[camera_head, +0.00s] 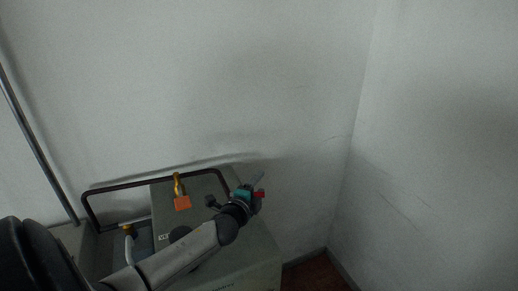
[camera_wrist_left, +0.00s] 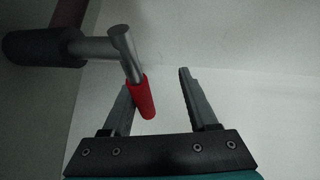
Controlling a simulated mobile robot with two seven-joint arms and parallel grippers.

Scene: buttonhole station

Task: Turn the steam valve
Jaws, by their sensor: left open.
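The steam valve shows in the left wrist view as a metal stem and lever with a red grip sleeve (camera_wrist_left: 142,98). A small red part of it (camera_head: 259,193) shows beside my gripper in the head view. My left gripper (camera_head: 258,182) is at the back right of the grey cabinet. In the wrist view the left gripper (camera_wrist_left: 162,95) is open, and the red sleeve lies by the inner side of its left finger. A wide gap separates the sleeve from the right finger. I cannot tell whether sleeve and finger touch. My right gripper is not in view.
The grey cabinet (camera_head: 258,252) stands against the wall, with a dark rail (camera_head: 150,183) along its back. An orange tag (camera_head: 182,203) hangs under a yellow fitting. A metal pole (camera_head: 35,145) stands at left. Bare walls meet at the right.

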